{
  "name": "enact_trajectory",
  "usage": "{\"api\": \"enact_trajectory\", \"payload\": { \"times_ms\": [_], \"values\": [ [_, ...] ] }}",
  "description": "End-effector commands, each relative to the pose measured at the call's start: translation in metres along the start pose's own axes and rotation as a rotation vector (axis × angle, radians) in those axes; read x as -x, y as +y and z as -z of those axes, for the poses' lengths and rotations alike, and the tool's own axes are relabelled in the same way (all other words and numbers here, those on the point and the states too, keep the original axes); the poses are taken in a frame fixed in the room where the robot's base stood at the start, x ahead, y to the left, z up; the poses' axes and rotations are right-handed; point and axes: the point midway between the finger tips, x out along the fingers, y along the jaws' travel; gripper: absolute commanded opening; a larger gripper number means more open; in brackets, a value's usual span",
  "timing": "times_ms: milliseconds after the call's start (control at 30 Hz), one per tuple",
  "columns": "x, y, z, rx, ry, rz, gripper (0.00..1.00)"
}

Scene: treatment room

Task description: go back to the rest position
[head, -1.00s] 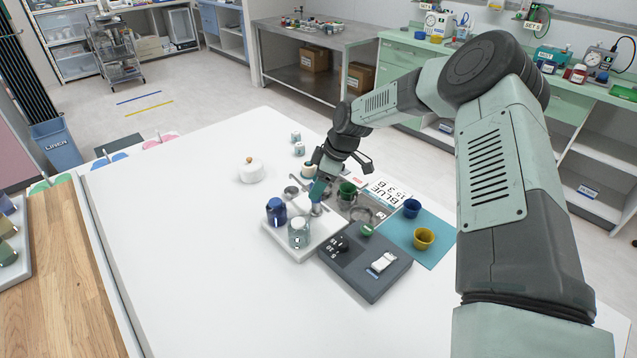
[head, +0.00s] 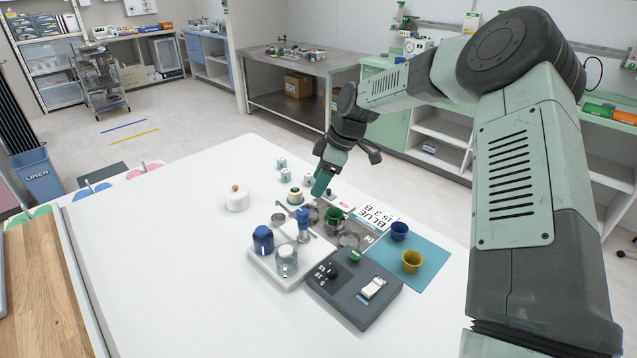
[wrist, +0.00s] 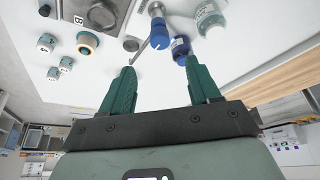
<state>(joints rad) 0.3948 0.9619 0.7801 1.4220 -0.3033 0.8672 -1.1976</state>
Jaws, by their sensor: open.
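My gripper (head: 320,183) hangs above the white table (head: 150,270), over the back of the group of vessels and devices. In the wrist view my gripper (wrist: 162,88) shows two green fingers spread apart with nothing between them. A blue-topped tool (head: 303,222) stands upright just in front of the gripper in the head view. It also shows beyond the fingertips in the wrist view (wrist: 159,36), apart from them.
A blue jar (head: 263,239) and a clear jar (head: 286,262) stand on a white tray. A grey device (head: 345,295) lies right of them. Blue (head: 399,231) and yellow (head: 411,262) cups stand on a teal mat. A white lidded pot (head: 236,200) stands left, with free table around it.

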Motion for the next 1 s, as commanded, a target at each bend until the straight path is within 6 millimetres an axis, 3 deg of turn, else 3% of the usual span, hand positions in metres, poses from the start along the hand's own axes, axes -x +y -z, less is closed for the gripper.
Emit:
{"api": "enact_trajectory", "payload": {
  "times_ms": [200, 367, 700, 1000],
  "values": [
    [0.004, -0.003, 0.002, -0.005, -0.014, -0.004, 0.61],
    [0.037, -0.023, 0.011, -0.056, -0.103, -0.036, 0.61],
    [0.155, -0.115, 0.016, -0.393, -0.308, -0.254, 0.61],
    [0.241, -0.22, 0.001, -0.791, -0.251, -0.501, 0.61]
  ]
}}
